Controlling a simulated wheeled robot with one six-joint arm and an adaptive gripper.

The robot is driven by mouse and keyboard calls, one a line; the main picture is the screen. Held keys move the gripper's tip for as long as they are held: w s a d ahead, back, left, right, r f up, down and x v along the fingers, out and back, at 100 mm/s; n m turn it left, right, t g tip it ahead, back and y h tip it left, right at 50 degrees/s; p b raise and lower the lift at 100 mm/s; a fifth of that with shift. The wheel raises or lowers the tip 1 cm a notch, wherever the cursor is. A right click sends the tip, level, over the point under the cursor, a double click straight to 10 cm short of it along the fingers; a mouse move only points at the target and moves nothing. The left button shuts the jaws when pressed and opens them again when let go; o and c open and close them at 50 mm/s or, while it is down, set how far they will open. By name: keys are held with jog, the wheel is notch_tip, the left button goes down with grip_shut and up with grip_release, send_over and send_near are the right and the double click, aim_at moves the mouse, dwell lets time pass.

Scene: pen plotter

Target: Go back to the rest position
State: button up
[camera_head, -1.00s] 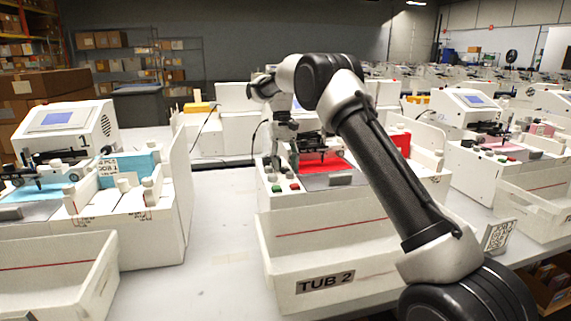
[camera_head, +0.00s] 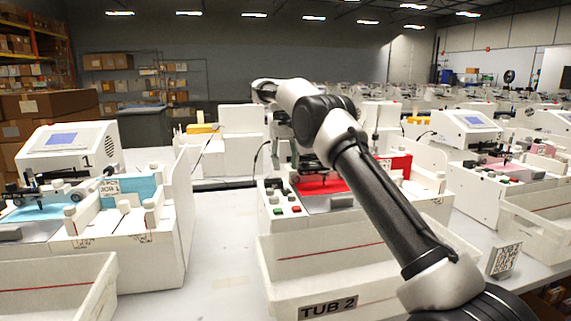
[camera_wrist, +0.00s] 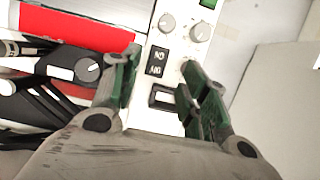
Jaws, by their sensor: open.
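My gripper (camera_wrist: 160,95) is open and empty in the wrist view, its green-padded fingers spread over the control panel of the middle plotter. In the head view my arm reaches from the lower right to that plotter, and the gripper is mostly hidden behind the machine parts and my arm. The middle plotter's control panel (camera_head: 283,200) has knobs, a green button and a red button. In the wrist view the panel shows grey knobs, a black rocker switch (camera_wrist: 157,62) and another switch (camera_wrist: 162,97) between the fingers. A red sheet (camera_head: 322,185) lies on the plotter bed.
A white tub labelled TUB 2 (camera_head: 300,265) stands in front of the middle plotter. Plotter 1 (camera_head: 70,150), with blue paper, is on the left, and another plotter (camera_head: 470,140) on the right. A small code sign (camera_head: 505,258) stands right of my arm. Table between machines is bare.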

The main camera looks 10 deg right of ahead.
jog(key=s+d+r+t, duration=0.2)
jog(key=s+d+r, duration=0.4)
jog(key=s, duration=0.4)
jog(key=s+d+r+t, duration=0.2)
jog(key=s+d+r, duration=0.2)
jog(key=s+r, duration=0.55)
jog(key=s+d+f+t, duration=0.1)
jog(key=s+f, duration=0.3)
jog(key=s, duration=0.5)
jog(key=s+d+f+t, duration=0.1)
jog(key=s+f, duration=0.3)
jog(key=s, duration=0.4)
jog(key=s+d+f+t, duration=0.2)
jog(key=s+d+f, duration=0.1)
jog(key=s, duration=0.6)
jog(key=shift+s+f, duration=0.35)
jog(key=shift+f, duration=0.2)
jog(key=shift+o, duration=0.2)
